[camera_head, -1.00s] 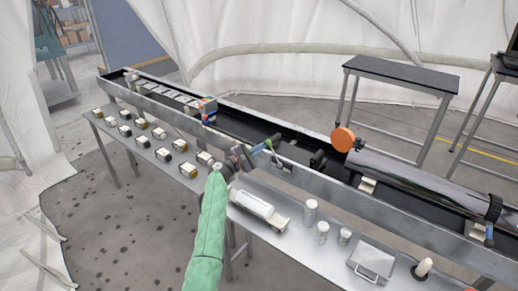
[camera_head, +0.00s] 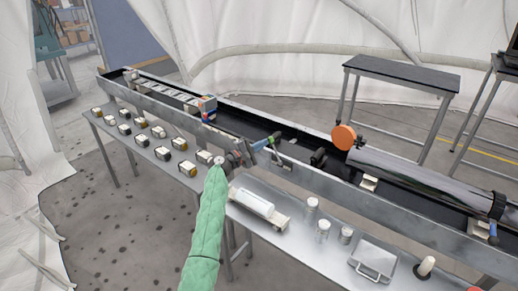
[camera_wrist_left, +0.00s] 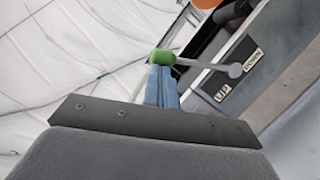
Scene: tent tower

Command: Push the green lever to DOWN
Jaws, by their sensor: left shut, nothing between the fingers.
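The green lever's knob (camera_wrist_left: 163,57) sits at the tips of my left gripper's blue fingers (camera_wrist_left: 162,82) in the left wrist view. A grey rod runs from the knob to a round pivot (camera_wrist_left: 235,70) on the metal wall. The UP label (camera_wrist_left: 222,93) and DOWN label (camera_wrist_left: 254,58) are beside the pivot. My left gripper (camera_head: 268,142) is shut with nothing between the fingers, at the trough's near wall in the head view. The fingertips appear to touch the knob, but a small gap cannot be ruled out. My right gripper is not in view.
The long metal trough (camera_head: 400,212) runs across the scene, with a dark tube (camera_head: 425,180) and an orange disc (camera_head: 343,137). The near shelf holds several small boxes, a white cylinder (camera_head: 252,203), bottles and a metal case (camera_head: 374,258).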

